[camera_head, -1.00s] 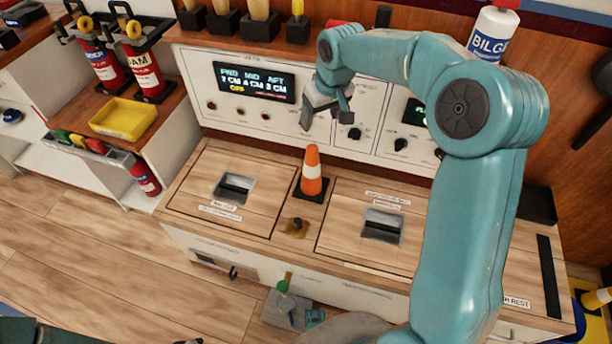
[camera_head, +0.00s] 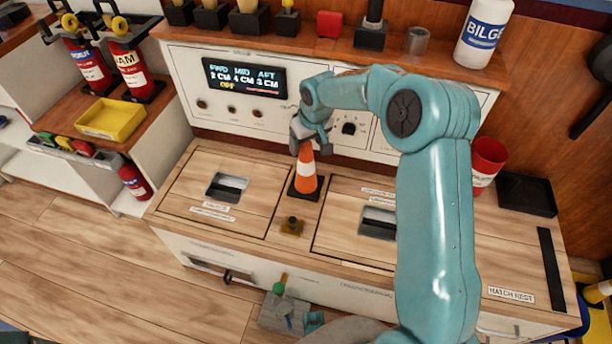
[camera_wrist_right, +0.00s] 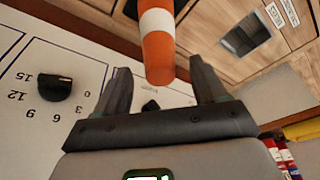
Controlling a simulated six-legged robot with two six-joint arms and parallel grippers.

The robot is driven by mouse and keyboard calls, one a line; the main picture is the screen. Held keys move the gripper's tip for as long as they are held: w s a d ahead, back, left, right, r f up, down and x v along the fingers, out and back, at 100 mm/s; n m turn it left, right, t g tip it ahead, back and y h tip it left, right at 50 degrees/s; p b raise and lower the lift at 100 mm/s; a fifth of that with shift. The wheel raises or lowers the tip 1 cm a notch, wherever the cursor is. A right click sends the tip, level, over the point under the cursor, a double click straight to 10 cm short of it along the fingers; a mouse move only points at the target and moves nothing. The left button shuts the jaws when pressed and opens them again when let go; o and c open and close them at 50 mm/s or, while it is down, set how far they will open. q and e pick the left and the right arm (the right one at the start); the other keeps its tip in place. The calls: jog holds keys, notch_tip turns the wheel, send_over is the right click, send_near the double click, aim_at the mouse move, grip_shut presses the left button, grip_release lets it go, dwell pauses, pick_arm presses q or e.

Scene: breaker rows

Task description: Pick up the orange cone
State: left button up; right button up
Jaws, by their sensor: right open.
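The orange cone (camera_head: 306,172) with a white band stands upright on its black base on the wooden bench top, between the two hatches. My right gripper (camera_head: 301,143) is at the cone's tip, coming from behind and above. In the right wrist view the cone (camera_wrist_right: 158,50) points its orange tip between the two open fingers of the right gripper (camera_wrist_right: 160,90). The fingers are apart, with a gap on each side of the tip, and appear not to touch it. My left gripper is not in view.
A control panel with a display (camera_head: 244,77) stands behind the cone. A small brass fitting (camera_head: 292,226) sits in front. A hatch lies on each side, the left one (camera_head: 240,172) clear. A red cup (camera_head: 487,163) and black tray (camera_head: 526,193) are at right.

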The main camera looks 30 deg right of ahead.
jog(key=shift+x, duration=0.95)
jog(key=shift+r, duration=0.1)
jog(key=shift+c, duration=0.6)
grip_shut()
jog(key=shift+r, duration=0.1)
